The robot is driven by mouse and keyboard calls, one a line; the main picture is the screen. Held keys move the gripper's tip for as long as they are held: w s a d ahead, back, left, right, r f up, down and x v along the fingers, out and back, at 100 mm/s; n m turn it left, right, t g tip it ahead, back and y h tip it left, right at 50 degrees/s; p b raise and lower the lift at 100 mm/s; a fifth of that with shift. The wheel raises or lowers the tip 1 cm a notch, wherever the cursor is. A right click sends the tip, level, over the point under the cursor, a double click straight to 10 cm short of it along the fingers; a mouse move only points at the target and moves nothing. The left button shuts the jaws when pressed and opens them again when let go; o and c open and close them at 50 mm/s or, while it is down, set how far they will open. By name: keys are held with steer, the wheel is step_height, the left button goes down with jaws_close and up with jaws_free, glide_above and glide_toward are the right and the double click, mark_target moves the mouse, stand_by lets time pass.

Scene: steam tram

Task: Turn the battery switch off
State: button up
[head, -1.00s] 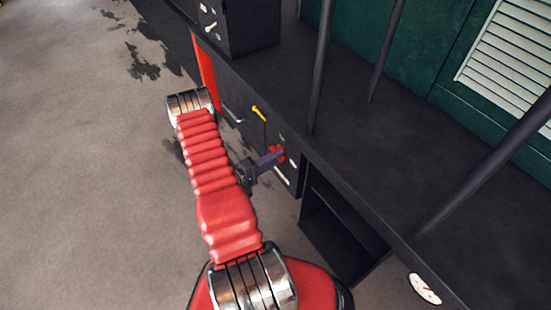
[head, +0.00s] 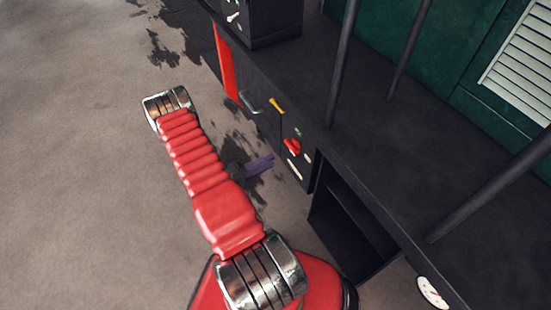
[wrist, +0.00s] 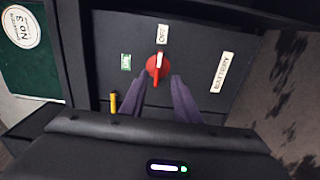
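The red battery switch (head: 292,146) is on the dark cabinet front in the head view. In the wrist view the switch (wrist: 155,70) is in the centre, and its white-marked handle points up at the OFF label (wrist: 162,34). A green label (wrist: 126,62) is to its left, and a BATTERY label (wrist: 222,72) to its right. My gripper (head: 270,161) is held back from the panel, apart from the switch. In the wrist view its two purple fingers (wrist: 155,82) are spread, one on each side below the switch, with nothing between them.
A yellow handle (head: 276,105) and a metal handle (head: 249,104) are on the cabinet beside the switch. An open dark compartment (head: 345,225) is to the right. Dark posts (head: 342,65) rise from the ledge. The floor at left is clear.

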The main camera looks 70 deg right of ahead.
steer(key=shift+v, duration=1.85)
